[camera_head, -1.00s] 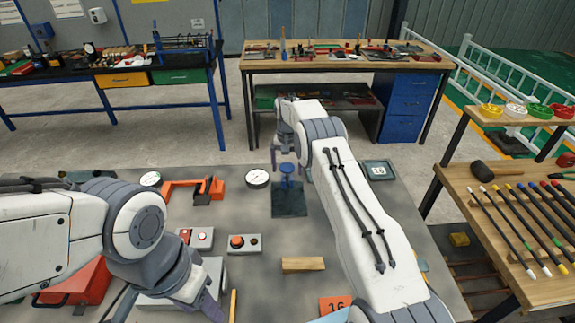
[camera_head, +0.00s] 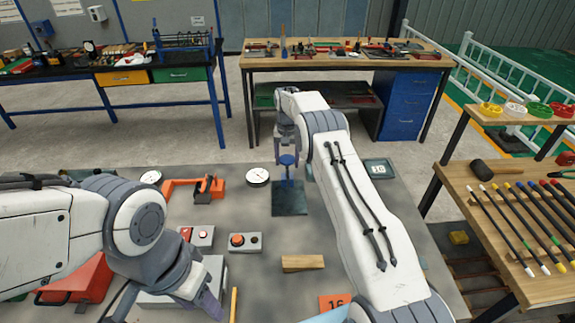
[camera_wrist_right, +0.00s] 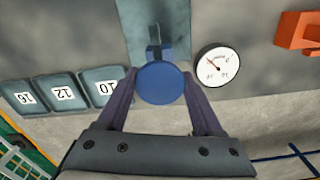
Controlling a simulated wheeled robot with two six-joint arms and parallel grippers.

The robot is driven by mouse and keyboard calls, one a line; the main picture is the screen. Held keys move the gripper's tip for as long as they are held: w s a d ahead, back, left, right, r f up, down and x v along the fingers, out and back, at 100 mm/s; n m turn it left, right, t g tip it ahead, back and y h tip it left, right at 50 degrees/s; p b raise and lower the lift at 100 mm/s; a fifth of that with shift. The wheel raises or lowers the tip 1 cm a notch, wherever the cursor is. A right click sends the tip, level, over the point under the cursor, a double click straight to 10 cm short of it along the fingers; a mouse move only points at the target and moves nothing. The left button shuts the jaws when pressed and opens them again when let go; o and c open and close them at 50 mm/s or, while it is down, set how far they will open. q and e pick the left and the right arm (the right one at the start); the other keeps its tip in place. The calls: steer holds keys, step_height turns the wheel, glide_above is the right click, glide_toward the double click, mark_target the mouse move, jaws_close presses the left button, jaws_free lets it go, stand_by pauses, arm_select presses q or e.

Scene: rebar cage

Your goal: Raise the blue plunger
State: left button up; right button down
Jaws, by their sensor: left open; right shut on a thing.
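The blue plunger (camera_head: 288,160) stands upright on a dark square base plate (camera_head: 289,202) in the middle of the grey table. Its round blue top also shows in the right wrist view (camera_wrist_right: 160,84), between the two fingers. My right gripper (camera_head: 287,154) is shut on the plunger from above; the arm link partly hides the fingers in the head view. My left gripper (camera_head: 207,304) is open and empty at the lower left, over the near part of the table, away from the plunger.
A white dial gauge (camera_head: 258,176) and an orange bracket (camera_head: 190,187) are left of the plunger. Button boxes (camera_head: 245,243) and a wooden block (camera_head: 303,264) lie nearer. Number tiles (camera_wrist_right: 62,93) are on the plunger's other side.

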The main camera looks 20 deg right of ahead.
steer(key=shift+w+r, duration=0.1)
steer(key=shift+r, duration=0.2)
steer(key=shift+c, duration=1)
jaws_free()
steer(key=shift+o, duration=0.8)
steer(key=shift+r, duration=0.1)
step_height(320, 180, up, 9)
steer(key=shift+f+b, duration=0.1)
steer(key=shift+b, duration=0.7)
steer(key=shift+r, duration=0.7)
steer(key=shift+a, duration=0.1)
